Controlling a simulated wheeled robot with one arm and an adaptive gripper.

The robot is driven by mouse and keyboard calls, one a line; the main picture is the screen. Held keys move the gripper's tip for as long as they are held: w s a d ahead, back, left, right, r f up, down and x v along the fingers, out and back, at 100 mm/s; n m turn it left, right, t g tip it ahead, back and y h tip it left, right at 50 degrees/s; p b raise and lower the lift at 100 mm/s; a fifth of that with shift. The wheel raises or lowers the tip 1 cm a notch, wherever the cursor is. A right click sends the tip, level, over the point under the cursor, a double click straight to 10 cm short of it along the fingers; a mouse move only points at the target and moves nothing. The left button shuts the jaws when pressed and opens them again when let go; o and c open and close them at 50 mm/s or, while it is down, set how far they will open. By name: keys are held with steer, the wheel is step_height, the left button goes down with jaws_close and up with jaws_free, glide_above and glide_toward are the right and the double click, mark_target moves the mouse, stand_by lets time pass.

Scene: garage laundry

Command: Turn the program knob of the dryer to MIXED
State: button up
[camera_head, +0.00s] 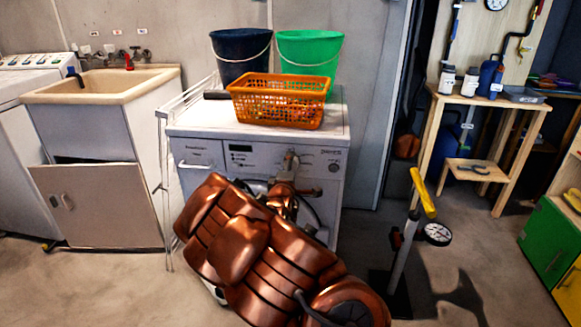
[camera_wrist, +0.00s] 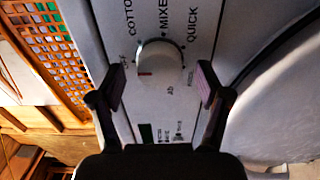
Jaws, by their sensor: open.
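The dryer (camera_head: 200,129) is a white front-loading machine in the middle of the head view, with its control panel along the top front. In the wrist view its program knob (camera_wrist: 160,57) is round and white with a short red mark, which points left in the picture. The labels COTTON, MIXED and QUICK stand around its upper side; the mark is not at MIXED. My gripper (camera_wrist: 161,80) is open, one finger on each side of the knob, with visible gaps. Whether the fingertips reach the knob's depth I cannot tell. In the head view my arm hides much of the dryer's front.
An orange basket (camera_head: 276,101), a dark blue bucket (camera_head: 240,57) and a green bucket (camera_head: 309,54) stand on the dryer. A drying rack (camera_head: 163,180) is at its left, beside a sink cabinet (camera_head: 99,198). A yellow-handled pump (camera_head: 423,193) stands on the right.

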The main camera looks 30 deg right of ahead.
steer(key=shift+w+d, duration=0.4)
steer(key=shift+w, duration=0.1)
steer(key=c, duration=1.2)
steer(key=shift+o, duration=0.2)
steer(key=shift+m, duration=0.3)
